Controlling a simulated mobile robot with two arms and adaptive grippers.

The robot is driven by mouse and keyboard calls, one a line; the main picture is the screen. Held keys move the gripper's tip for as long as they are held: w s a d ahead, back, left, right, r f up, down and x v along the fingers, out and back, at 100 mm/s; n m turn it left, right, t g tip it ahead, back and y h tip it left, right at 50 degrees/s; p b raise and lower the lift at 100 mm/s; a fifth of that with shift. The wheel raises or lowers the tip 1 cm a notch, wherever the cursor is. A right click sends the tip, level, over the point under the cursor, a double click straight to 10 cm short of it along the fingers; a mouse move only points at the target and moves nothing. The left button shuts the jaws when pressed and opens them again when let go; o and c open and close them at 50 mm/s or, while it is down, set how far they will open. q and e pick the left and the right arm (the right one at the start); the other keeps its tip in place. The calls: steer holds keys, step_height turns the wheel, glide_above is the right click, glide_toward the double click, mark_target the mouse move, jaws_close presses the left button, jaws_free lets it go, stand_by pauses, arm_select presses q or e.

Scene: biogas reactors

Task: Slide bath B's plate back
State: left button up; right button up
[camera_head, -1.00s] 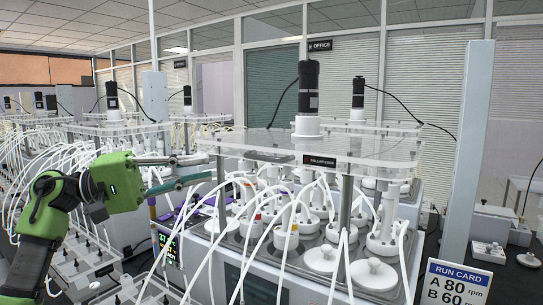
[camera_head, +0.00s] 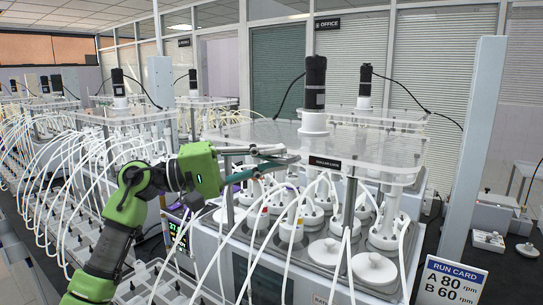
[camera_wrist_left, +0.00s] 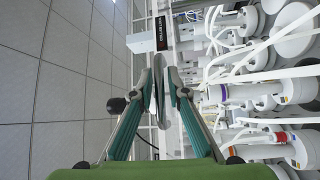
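The nearest bath carries a clear plate (camera_head: 385,150) on posts, with a black motor (camera_head: 315,85) standing on it and a small dark label (camera_head: 325,163) on its front edge. No letter B is readable on this bath. My left gripper (camera_head: 290,155) is at the front left edge of this plate, its fingers pointing right. In the left wrist view the fingers (camera_wrist_left: 167,85) stand apart with a narrow gap, and a thin pale shape shows between them. I cannot tell whether they touch the plate. The dark label also shows there (camera_wrist_left: 147,33). My right gripper is out of view.
White bottles and looping tubes crowd the bath (camera_head: 280,255) under the plate. A run card (camera_head: 452,282) stands at the lower right, by a tall grey column (camera_head: 475,150). More baths with plates (camera_head: 125,115) stand behind to the left.

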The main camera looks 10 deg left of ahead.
mark_target(296, 146)
arm_select(q)
jaws_close()
steer(key=shift+w, duration=0.1)
steer(key=shift+w+d+b, duration=0.1)
steer(key=shift+w+b, duration=0.2)
steer(key=shift+b, duration=0.1)
steer(key=w+d, duration=0.1)
steer(key=w, duration=0.1)
steer(key=w+d+b, duration=0.1)
steer(key=w, duration=0.2)
steer(key=w+d, duration=0.1)
steer(key=w, duration=0.2)
steer(key=shift+w+d+r+b, duration=0.15)
steer(key=shift+d+b, duration=0.05)
steer(key=shift+b, duration=0.15)
steer(key=shift+w+d, duration=0.3)
steer(key=shift+w, duration=0.4)
